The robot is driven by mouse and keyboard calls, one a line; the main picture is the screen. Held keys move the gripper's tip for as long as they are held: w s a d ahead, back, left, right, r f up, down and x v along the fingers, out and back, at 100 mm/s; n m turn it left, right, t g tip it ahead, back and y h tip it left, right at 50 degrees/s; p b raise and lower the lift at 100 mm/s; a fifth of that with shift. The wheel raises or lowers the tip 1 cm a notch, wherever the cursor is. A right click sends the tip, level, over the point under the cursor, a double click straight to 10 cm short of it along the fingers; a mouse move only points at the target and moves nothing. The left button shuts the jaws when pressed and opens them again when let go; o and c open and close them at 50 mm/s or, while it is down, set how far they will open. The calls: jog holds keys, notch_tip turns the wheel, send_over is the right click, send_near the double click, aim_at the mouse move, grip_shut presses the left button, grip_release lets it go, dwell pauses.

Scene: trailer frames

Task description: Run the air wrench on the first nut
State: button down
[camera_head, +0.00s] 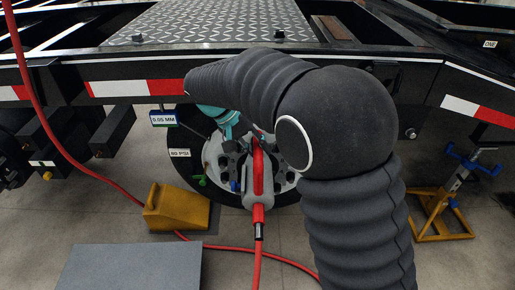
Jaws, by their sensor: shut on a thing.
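The air wrench (258,180) is red and grey, with a red hose leaving its lower end. It is upright in front of the wheel (178,140) under the trailer frame. My gripper (243,165) is shut on the air wrench, partly hidden behind it and my arm. The wheel's pale hub (213,152) shows around the tool. The nuts cannot be made out clearly, and whether the wrench's socket sits on the first nut is hidden. A green piece (200,181) and a blue piece (234,186) show at the lower hub.
A yellow wheel chock (177,208) stands left of the wheel. The red hose (90,172) crosses the left side and floor. A grey flat surface (130,268) is at front left. A blue and yellow stand (440,205) is at right. The frame's striped rail (135,88) runs above.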

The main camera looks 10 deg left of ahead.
aim_at(256, 166)
dwell(0.7)
jog(key=shift+s+d+b, duration=0.3)
jog(key=shift+s+b, duration=0.1)
jog(key=shift+s, duration=0.8)
jog(key=shift+s+d+b, duration=0.25)
jog(key=shift+s+b, duration=0.1)
jog(key=shift+s, duration=0.8)
jog(key=shift+s+d+b, duration=0.3)
jog(key=shift+s+b, duration=0.1)
jog(key=shift+s, duration=0.8)
